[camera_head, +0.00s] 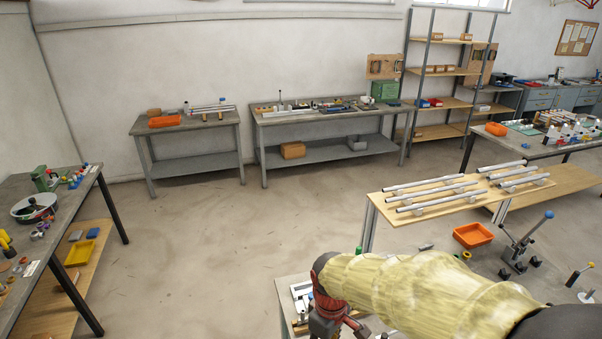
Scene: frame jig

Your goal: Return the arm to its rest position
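My arm, in a pale yellow sleeve, reaches in from the lower right corner of the head view. It extends left over a workbench (283,290). Its red and dark wrist bends down at the left end of the sleeve. My gripper (333,326) is below the wrist at the bottom edge of the picture, over or near the left part of this bench. Its fingertips are cut off or hidden, so I cannot tell whether it is open or holds anything.
An orange tray (473,235) and a blue-knobbed lever clamp (522,245) stand right of the wrist. A left bench (75,215) and back tables (185,128) hold small parts. The floor (230,230) between is clear.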

